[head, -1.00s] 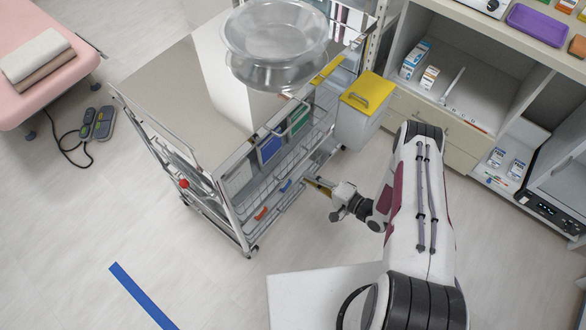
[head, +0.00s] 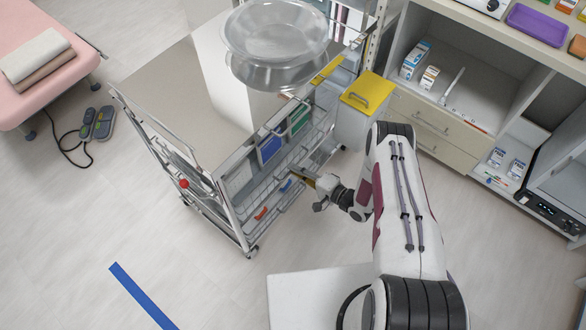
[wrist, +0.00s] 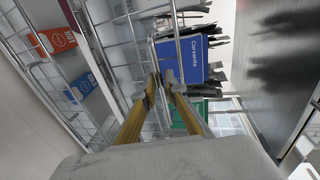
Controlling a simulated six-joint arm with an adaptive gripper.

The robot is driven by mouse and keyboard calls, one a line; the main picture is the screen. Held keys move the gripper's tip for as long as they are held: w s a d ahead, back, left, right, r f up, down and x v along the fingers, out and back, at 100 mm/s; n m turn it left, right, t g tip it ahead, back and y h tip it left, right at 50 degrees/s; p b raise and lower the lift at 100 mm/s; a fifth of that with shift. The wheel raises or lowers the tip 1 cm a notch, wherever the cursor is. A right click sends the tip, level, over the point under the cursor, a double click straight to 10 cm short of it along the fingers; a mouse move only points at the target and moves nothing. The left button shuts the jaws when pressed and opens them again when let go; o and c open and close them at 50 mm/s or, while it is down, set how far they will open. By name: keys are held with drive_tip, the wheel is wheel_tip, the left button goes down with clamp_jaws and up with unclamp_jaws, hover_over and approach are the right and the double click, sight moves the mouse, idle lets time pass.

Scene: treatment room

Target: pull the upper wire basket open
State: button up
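The upper wire basket (head: 275,160) is in the side of the steel trolley, with blue, green and pale packs standing in it. Its wire front shows close up in the wrist view (wrist: 133,35), with a blue pack (wrist: 182,60) behind the wires. My gripper (head: 299,174) is at the basket's front, right of its middle. In the wrist view its two yellow fingers (wrist: 161,80) reach toward the wires with a narrow gap between the tips. No held wire is clear between them. Whether the tips touch the basket cannot be told.
A lower basket (head: 250,225) holds small red (head: 261,213) and blue boxes. A clear bowl (head: 275,35) sits above the trolley top (head: 170,90). A grey bin with a yellow lid (head: 368,92) stands right of the trolley. Floor in front of the trolley is partly free.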

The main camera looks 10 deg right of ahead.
drive_tip(key=shift+w+a+f, duration=0.15)
drive_tip(key=shift+w+a, duration=0.35)
drive_tip(key=shift+c, duration=0.4)
clamp_jaws()
drive_tip(key=shift+s+d, duration=0.1)
drive_tip(key=shift+d, duration=0.05)
drive_tip(key=f+v, duration=0.2)
drive_tip(key=v, duration=0.9)
drive_tip(key=f+v, duration=0.3)
drive_tip(key=v, duration=0.9)
drive_tip(key=shift+s+d, duration=0.5)
